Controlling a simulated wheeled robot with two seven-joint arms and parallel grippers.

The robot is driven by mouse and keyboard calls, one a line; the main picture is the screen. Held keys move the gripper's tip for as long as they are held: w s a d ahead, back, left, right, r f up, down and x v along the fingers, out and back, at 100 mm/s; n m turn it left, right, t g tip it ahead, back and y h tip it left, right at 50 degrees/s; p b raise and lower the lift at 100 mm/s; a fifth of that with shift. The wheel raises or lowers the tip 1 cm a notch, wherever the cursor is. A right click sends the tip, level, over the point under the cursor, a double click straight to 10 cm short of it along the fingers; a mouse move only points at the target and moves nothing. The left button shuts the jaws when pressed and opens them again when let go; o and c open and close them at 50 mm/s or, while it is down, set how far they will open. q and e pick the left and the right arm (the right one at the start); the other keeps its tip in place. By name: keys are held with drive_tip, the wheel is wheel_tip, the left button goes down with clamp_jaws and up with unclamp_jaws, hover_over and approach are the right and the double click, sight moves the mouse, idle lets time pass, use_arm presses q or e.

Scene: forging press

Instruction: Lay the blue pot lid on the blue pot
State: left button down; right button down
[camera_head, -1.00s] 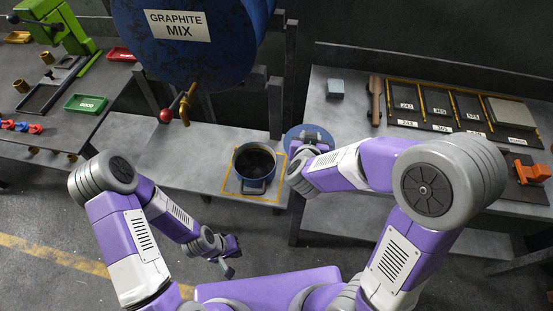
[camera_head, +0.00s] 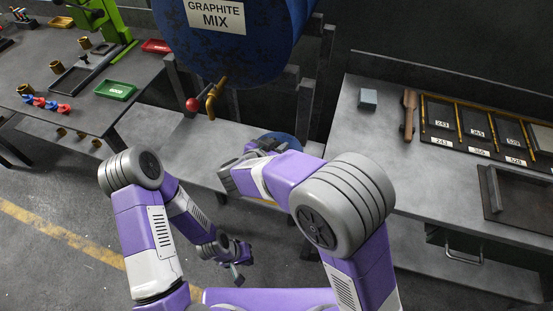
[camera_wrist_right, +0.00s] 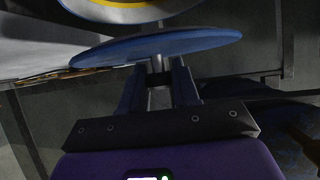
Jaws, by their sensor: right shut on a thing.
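The blue pot lid (camera_head: 290,138) shows as a blue edge past my right gripper (camera_head: 266,144) in the head view. In the right wrist view the lid (camera_wrist_right: 150,46) appears nearly edge-on, and my right gripper (camera_wrist_right: 158,84) is shut on its grey knob. The blue pot is hidden behind my right arm in the head view, so the gap between lid and pot cannot be told. My left gripper (camera_head: 238,268) hangs low over the floor, away from the table; its jaw opening is too small to judge.
The blue graphite drum (camera_head: 225,50) with its brass tap (camera_head: 212,98) hangs behind the grey table (camera_head: 160,140). A right-hand bench (camera_head: 380,150) holds a grey block (camera_head: 368,99) and labelled trays. A curved blue and yellow shape (camera_wrist_right: 130,10) tops the wrist view.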

wheel_tip(320, 180, down, 5)
drive_tip(key=shift+r+b, duration=0.2)
drive_tip(key=shift+b, duration=0.95)
drive_tip(key=shift+r, duration=0.1)
drive_tip(key=c, duration=0.8)
unclamp_jaws()
drive_tip(key=shift+o, duration=0.2)
drive_tip(key=p+v, duration=0.4)
drive_tip(key=v, duration=0.8)
drive_tip(key=shift+p, duration=0.35)
drive_tip(key=shift+d, duration=0.1)
